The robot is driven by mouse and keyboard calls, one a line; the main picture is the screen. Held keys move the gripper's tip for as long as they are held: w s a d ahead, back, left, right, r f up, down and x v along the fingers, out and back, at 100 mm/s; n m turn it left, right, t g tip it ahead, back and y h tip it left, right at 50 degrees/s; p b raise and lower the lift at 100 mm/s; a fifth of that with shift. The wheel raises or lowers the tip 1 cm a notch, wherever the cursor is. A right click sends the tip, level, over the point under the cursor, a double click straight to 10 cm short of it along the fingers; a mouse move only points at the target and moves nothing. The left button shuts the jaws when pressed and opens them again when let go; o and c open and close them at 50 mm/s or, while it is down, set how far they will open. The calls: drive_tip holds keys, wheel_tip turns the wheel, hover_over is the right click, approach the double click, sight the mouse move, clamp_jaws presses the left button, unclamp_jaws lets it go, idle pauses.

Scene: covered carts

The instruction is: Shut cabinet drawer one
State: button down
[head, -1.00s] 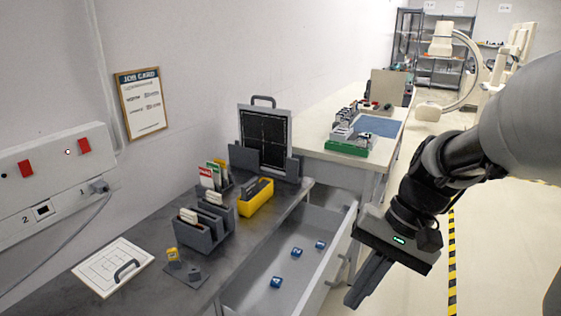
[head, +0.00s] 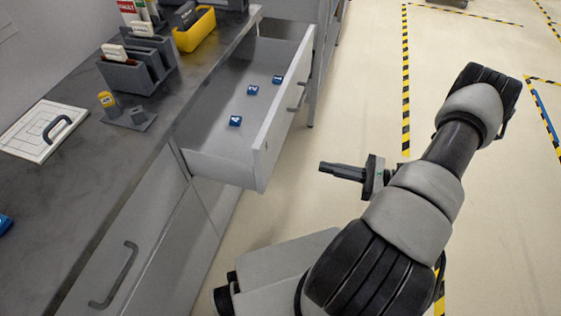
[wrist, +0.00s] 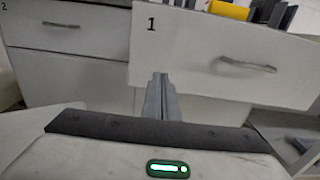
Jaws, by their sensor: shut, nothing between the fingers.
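Cabinet drawer one (head: 264,150) is pulled out from under the dark counter, and several small blue blocks lie inside it. In the wrist view its pale front (wrist: 205,55) carries the number 1 and a grey bar handle (wrist: 248,65). The handle also shows in the head view (head: 297,97). My gripper (head: 322,167) is shut and empty, out over the floor to the right of the drawer front and apart from it. In the wrist view its fingers (wrist: 161,82) point towards the lower part of the drawer front.
A closed front marked 2 (wrist: 65,30) is at the left in the wrist view. A cabinet handle (head: 115,277) projects at the lower left. The counter (head: 75,185) holds grey racks, a yellow bin (head: 195,32) and a white board (head: 42,128).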

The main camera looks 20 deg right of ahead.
sight(271, 155)
drive_tip(key=b+x, duration=0.1)
drive_tip(key=x, duration=1.3)
drive_tip(key=shift+d+f, duration=0.1)
drive_tip(key=shift+f, duration=0.05)
drive_tip(key=shift+w, duration=0.1)
drive_tip(key=b+x, duration=0.1)
drive_tip(key=x, duration=2.2)
drive_tip(key=shift+w, duration=0.1)
drive_tip(key=shift+w+a, duration=0.35)
drive_tip(key=shift+a, duration=0.05)
drive_tip(key=shift+w+a, duration=0.1)
drive_tip(key=shift+r, duration=0.25)
